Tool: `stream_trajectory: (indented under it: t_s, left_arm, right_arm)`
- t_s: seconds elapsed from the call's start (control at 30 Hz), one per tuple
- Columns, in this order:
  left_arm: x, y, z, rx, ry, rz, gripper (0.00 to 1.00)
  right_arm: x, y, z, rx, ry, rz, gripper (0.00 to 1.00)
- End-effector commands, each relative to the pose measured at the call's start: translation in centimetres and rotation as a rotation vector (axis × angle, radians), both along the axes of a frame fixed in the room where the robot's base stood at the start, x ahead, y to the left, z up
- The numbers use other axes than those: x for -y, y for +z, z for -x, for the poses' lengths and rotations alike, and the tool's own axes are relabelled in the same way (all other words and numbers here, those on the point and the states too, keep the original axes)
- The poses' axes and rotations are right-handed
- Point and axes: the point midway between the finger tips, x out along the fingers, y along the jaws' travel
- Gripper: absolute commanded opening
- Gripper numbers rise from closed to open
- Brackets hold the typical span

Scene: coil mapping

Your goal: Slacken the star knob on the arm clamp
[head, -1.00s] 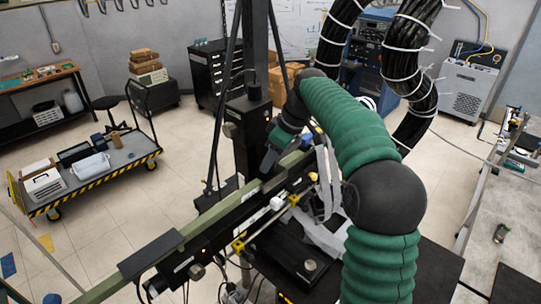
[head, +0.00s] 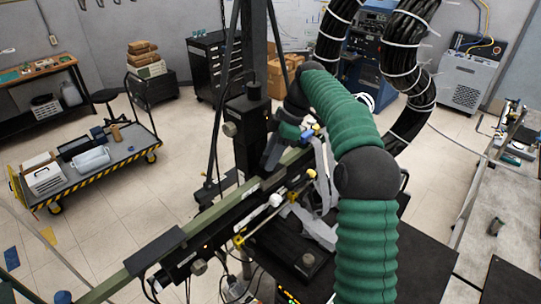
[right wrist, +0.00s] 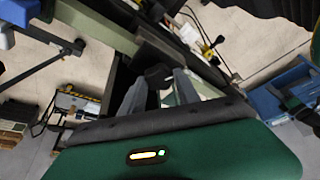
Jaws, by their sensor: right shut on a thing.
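My right gripper (head: 269,157) reaches down from the bent green-sleeved arm to the clamp area, where the black column meets the long olive-green beam (head: 212,213). In the right wrist view its two grey fingers (right wrist: 158,90) are shut on a dark knob (right wrist: 157,73), one on each side. I take this to be the star knob; its lobes are not clear, and in the head view the fingers and wrist hide it. The black clamp block (head: 247,116) on the column carries another round knob (head: 230,129) on its left side. My left gripper is not in view.
A yellow-ended rod and cables (head: 268,217) run along the beam's near side. A black bench plate (head: 420,250) lies at lower right, beside a grey side table (head: 495,205). A loaded cart (head: 100,175) stands at left. Thick black hoses hang behind the arm. Floor between is clear.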

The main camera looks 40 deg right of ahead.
Motion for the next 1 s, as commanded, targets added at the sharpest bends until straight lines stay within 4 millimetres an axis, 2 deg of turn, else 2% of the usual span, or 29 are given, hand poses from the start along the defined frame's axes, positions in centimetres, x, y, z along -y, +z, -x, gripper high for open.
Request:
stream_trajectory:
  t_s: [0.37, 0.4, 0.53, 0.87, 1.0]
  left_arm:
    - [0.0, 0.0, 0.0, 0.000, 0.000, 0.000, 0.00]
    - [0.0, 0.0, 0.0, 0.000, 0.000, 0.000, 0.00]
    - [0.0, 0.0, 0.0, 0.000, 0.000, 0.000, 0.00]
    - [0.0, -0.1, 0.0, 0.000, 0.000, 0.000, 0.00]
    - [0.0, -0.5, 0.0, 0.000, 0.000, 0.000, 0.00]
  right_arm:
    - [0.1, 0.0, 0.0, 0.001, 0.002, 0.003, 0.00]
    - [0.1, 0.0, 0.0, 0.001, 0.002, 0.003, 0.42]
    - [0.1, 0.0, 0.0, -0.001, 0.002, 0.002, 0.59]
    - [0.1, 0.2, 0.1, 0.001, 0.002, 0.002, 0.60]
    - [0.7, 1.5, 0.3, 0.003, 0.002, 0.002, 0.60]
